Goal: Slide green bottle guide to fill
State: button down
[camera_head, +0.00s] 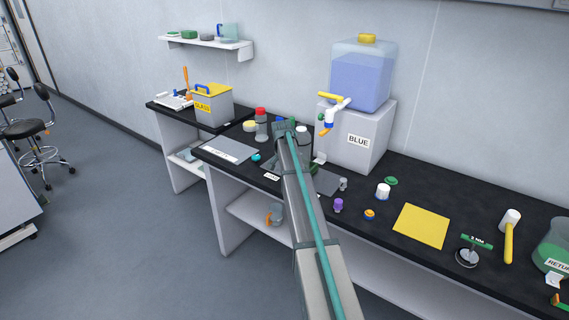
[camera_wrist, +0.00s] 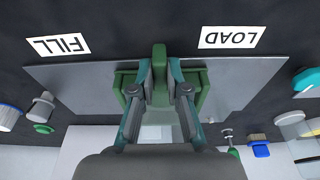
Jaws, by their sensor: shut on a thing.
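In the wrist view, the green bottle guide (camera_wrist: 204,98) sits on a grey metal plate (camera_wrist: 80,85). My gripper (camera_wrist: 159,72) is shut on the guide's upright green handle (camera_wrist: 159,56), one finger on each side. The FILL label (camera_wrist: 58,44) lies beyond the plate's edge at left, the LOAD label (camera_wrist: 231,38) at right. The guide is between them, a little closer to LOAD. I cannot tell whether a bottle stands in the guide. In the head view, my gripper (camera_head: 285,127) and arm hide most of the guide and part of the plate (camera_head: 326,182).
The blue tank (camera_head: 360,78) with its tap (camera_head: 332,110) stands on a white block (camera_head: 352,150) behind the plate. A purple-topped bottle (camera_head: 338,204), a white-capped bottle (camera_head: 383,191) and a yellow mat (camera_head: 421,226) are at right. A red-capped bottle (camera_head: 261,124) is at left.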

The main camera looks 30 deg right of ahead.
jog(key=shift+s, duration=0.15)
jog(key=shift+s+d, duration=0.5)
jog(key=shift+s, duration=0.35)
jog(key=shift+s+d, duration=0.45)
jog(key=shift+s, duration=0.45)
jog(key=shift+s+d+p, duration=0.15)
jog(key=shift+s+d, duration=0.3)
jog(key=shift+s, duration=0.4)
jog(key=shift+s+d+p, duration=0.15)
jog(key=shift+s+d, duration=0.3)
jog(key=shift+s, duration=0.45)
jog(key=shift+s+d, duration=0.5)
jog(key=shift+s, duration=0.35)
jog(key=shift+s+d, duration=0.45)
jog(key=shift+s, duration=0.35)
jog(key=c, duration=1)
grip_release()
jog(key=shift+o, duration=0.2)
jog(key=shift+r, duration=0.15)
